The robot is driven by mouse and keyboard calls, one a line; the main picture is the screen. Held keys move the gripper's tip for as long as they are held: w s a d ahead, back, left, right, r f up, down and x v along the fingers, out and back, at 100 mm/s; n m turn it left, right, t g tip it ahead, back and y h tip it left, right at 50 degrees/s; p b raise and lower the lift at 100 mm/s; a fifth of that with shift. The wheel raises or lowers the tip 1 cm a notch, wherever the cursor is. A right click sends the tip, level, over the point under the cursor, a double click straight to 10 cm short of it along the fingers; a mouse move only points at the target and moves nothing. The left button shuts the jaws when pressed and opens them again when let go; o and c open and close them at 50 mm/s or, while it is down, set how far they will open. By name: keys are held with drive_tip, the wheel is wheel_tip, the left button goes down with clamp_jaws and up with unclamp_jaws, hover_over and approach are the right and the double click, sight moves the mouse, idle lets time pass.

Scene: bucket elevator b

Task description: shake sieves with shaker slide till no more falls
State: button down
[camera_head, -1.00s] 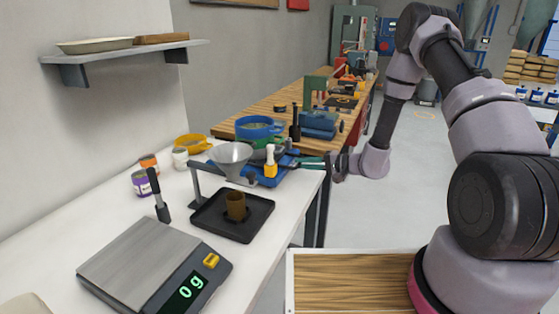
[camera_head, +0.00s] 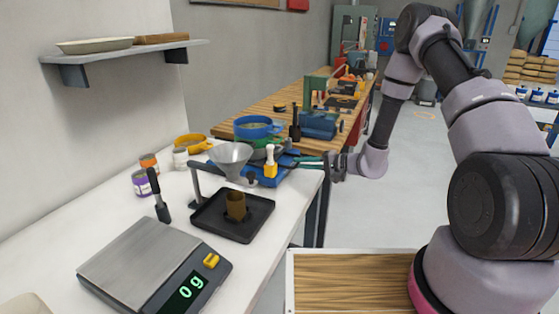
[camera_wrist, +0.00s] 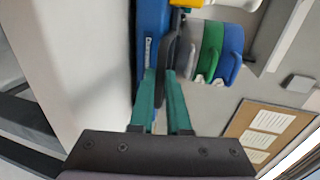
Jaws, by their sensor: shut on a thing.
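In the head view, a stack of sieves stands at the far end of the white bench, with a blue sieve (camera_head: 257,128) on top. A green sieve (camera_head: 270,142) is below it. The wrist view shows blue (camera_wrist: 230,52), green (camera_wrist: 208,50) and grey (camera_wrist: 188,48) rings side by side. The stack sits by the blue shaker base (camera_head: 272,181), which also shows in the wrist view (camera_wrist: 151,40). My gripper (camera_wrist: 167,78) has green fingers shut on a dark part of the shaker slide (camera_wrist: 171,58). What the sieves hold is mostly hidden.
A scale (camera_head: 150,262) reads 0 g. A yellow pan (camera_head: 190,143), small jars (camera_head: 141,183) and a brush (camera_head: 158,196) stand left.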

drive_tip(key=shift+w+a, duration=0.25)
drive_tip(key=shift+a, duration=0.3)
drive_tip(key=shift+d, duration=0.1)
drive_tip(key=shift+f+v, duration=0.25)
drive_tip(key=shift+v, duration=0.8)
drive_tip(key=shift+f+v, duration=0.2)
drive_tip(key=shift+v, duration=0.85)
drive_tip(key=shift+s+d, duration=0.1)
drive_tip(key=shift+r+x, duration=0.25)
drive_tip(key=shift+x, duration=0.85)
drive_tip(key=shift+r+x, duration=0.25)
drive_tip(key=shift+x, duration=0.9)
drive_tip(key=shift+c, duration=1)
unclamp_jaws()
